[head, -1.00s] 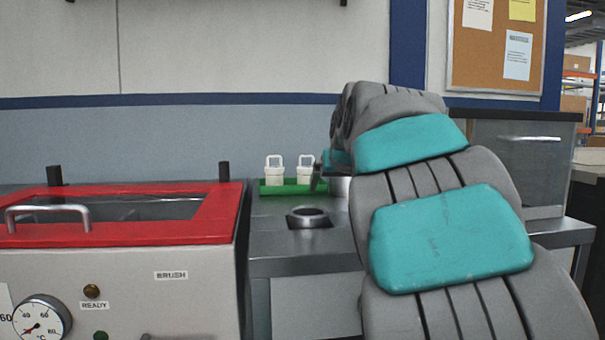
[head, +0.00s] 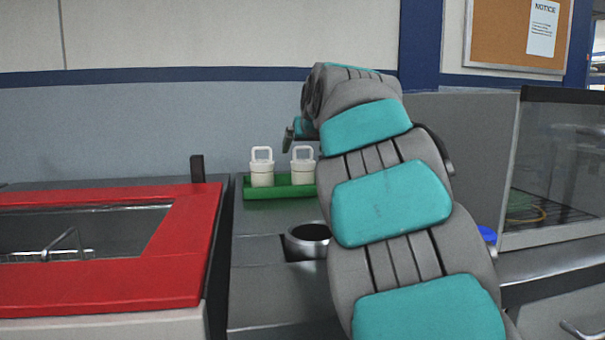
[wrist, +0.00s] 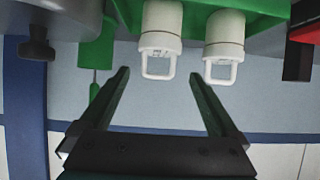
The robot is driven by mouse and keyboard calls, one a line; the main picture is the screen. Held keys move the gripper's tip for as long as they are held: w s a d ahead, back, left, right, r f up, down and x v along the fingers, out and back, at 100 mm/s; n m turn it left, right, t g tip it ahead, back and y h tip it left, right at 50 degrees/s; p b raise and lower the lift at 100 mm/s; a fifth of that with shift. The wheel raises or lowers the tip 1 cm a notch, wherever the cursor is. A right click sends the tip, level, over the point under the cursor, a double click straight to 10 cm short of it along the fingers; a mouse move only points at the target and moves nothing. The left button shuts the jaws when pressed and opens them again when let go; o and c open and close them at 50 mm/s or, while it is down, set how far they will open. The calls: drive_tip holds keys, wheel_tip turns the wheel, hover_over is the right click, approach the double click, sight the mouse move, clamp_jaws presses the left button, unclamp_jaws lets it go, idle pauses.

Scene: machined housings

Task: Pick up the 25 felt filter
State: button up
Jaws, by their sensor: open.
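Two white filters with square loop handles stand upright in a green tray (head: 280,191) on the grey bench: a left one (head: 262,170) and a right one (head: 302,168). The wrist view shows them upside down, one (wrist: 161,38) left of centre and one (wrist: 224,45) to its right. Their markings are too small to read, so I cannot tell which is the 25. My gripper (wrist: 159,74) is open and empty, its fingers apart, with the handles near the gap between them. In the head view my gripper (head: 289,138) is partly hidden by my arm, above the filters.
A red-framed machine lid (head: 190,260) with a handle is at the left. A round metal cup (head: 309,240) is set in the bench in front of the tray. A glass-fronted cabinet (head: 560,170) stands at the right. A blue object (head: 487,235) shows behind my arm.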

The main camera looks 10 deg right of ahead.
drive_tip(key=p+x, duration=0.1)
drive_tip(key=x, duration=0.3)
drive_tip(key=shift+w+d, duration=0.1)
drive_tip(key=shift+w, duration=0.35)
clamp_jaws()
idle(0.3)
